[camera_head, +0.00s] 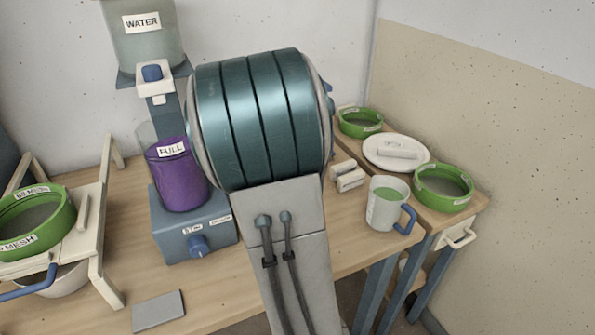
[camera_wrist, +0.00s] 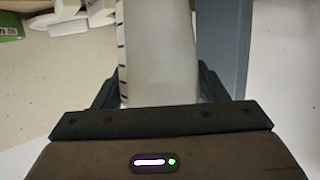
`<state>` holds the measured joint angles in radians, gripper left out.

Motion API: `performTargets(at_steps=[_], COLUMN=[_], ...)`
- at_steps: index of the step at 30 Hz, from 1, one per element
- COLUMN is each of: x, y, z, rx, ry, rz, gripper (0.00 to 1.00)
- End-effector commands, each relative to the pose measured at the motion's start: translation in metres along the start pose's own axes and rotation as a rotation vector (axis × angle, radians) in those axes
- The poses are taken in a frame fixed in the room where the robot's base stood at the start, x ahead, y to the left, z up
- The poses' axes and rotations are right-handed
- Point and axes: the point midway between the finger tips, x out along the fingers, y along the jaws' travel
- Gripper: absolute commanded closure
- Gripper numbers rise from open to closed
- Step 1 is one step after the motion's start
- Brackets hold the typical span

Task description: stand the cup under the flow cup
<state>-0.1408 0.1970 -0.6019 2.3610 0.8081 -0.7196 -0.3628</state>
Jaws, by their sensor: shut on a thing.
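My gripper (camera_wrist: 160,90) shows at the bottom of the wrist view, its dark fingers on either side of a pale, translucent cup (camera_wrist: 165,45) with black tick marks along its left side. The gripper is shut on this cup. The cup's far end runs out of the top of the picture, so I cannot tell what is above it. In the head view my arm hides both the gripper and the held cup. I cannot make out the flow cup in either view; it may be behind my arm.
A blue-grey upright (camera_wrist: 222,45) stands close right of the held cup. A mixer with a purple "FULL" container (camera_head: 182,178) is left of my arm. A blue-handled jug (camera_head: 386,204) holding green liquid, green sieves (camera_head: 443,202) and a white plate (camera_head: 372,155) are to the right.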

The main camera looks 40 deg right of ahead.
Motion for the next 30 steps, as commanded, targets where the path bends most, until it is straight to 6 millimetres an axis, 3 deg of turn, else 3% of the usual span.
performTargets(at_steps=[6, 15, 28, 29, 30], x=[0.008, 0.02, 0.021, 0.021, 0.021], y=[-0.018, -0.019, -0.018, -0.018, -0.019], z=[0.01, 0.047, 0.052, 0.052, 0.051], rx=[0.0, -0.002, 0.0, 0.001, 0.001], ry=[0.001, 0.0, 0.001, 0.001, 0.001], rz=[0.002, 0.002, 0.002, 0.002, 0.002], gripper=[0.59, 0.59, 0.59, 0.31, 0.25])
